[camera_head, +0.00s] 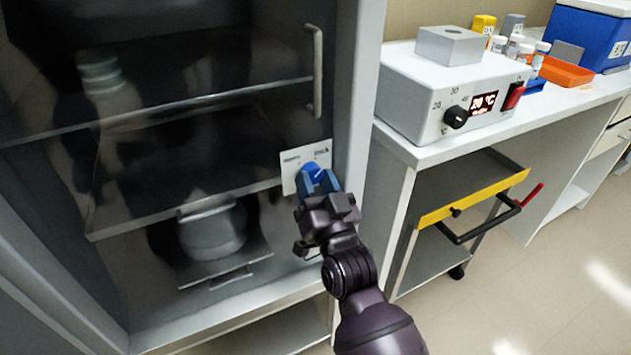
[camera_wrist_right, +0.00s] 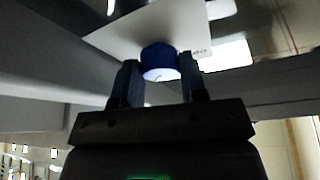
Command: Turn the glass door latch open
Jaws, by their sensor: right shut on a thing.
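The latch is a blue knob (camera_head: 311,169) on a white plate (camera_head: 290,158) at the right side of the glass door (camera_head: 200,130). My right gripper (camera_head: 318,183) is at the knob, with its fingers on either side of it. In the right wrist view the blue knob (camera_wrist_right: 160,62) sits between the two fingertips (camera_wrist_right: 159,78), with the white plate (camera_wrist_right: 120,35) behind it. The gripper is shut on the knob. The door looks closed. The fingers partly hide the knob and the plate's markings. My left gripper is not in view.
A vertical door handle (camera_head: 317,70) is above the plate. Behind the glass are shelves and a grey pot (camera_head: 212,230). To the right, a white heater box (camera_head: 450,90) stands on a bench, above a cart with a yellow edge (camera_head: 472,200). The floor at right is clear.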

